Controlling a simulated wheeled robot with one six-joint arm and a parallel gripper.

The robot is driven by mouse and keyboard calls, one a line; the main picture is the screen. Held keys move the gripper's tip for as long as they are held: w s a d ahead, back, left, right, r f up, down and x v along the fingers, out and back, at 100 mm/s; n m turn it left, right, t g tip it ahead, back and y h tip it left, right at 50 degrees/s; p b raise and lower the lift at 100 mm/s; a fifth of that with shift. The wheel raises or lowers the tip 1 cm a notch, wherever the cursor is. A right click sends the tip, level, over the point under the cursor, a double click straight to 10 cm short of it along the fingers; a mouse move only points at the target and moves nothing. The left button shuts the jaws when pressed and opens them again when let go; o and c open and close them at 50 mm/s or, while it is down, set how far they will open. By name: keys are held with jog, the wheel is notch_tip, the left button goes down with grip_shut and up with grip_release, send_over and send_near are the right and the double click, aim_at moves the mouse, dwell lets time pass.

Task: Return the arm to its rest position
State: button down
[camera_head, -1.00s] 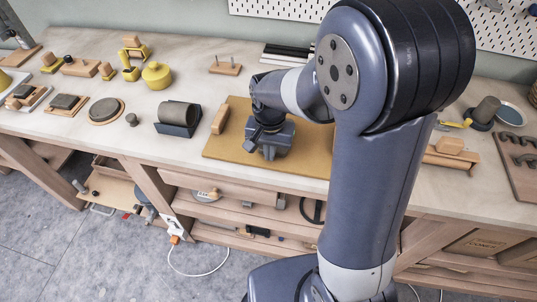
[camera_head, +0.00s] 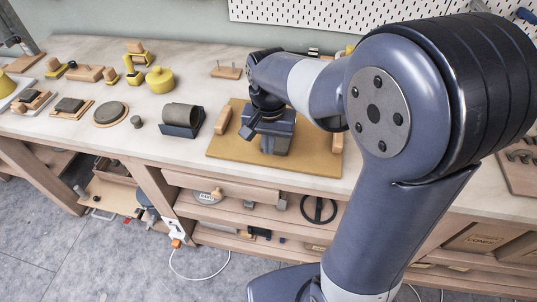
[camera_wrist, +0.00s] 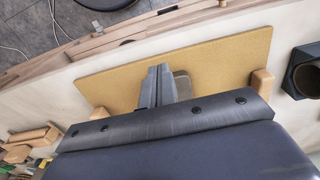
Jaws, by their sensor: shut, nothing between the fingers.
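My gripper (camera_head: 252,136) is above the tan mat (camera_head: 226,146) on the workbench in the head view. The wrist view shows its fingers (camera_wrist: 157,88) close together with nothing seen between them, over the same mat (camera_wrist: 215,55). A wooden block (camera_head: 222,120) stands at the mat's left end, and another (camera_head: 337,139) at its right end. My arm rises on the right of the head view and bends over toward the bench, hiding part of the bench behind it.
A grey cylinder in a dark cradle (camera_head: 182,130) stands left of the mat. A yellow pot (camera_head: 160,80), a round grey disc (camera_head: 110,113) and several wooden pieces are further left. A pegboard (camera_head: 300,15) is behind. Bare benchtop lies along the front edge.

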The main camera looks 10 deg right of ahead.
jog(key=shift+r, duration=1.4)
jog(key=shift+f, duration=0.15)
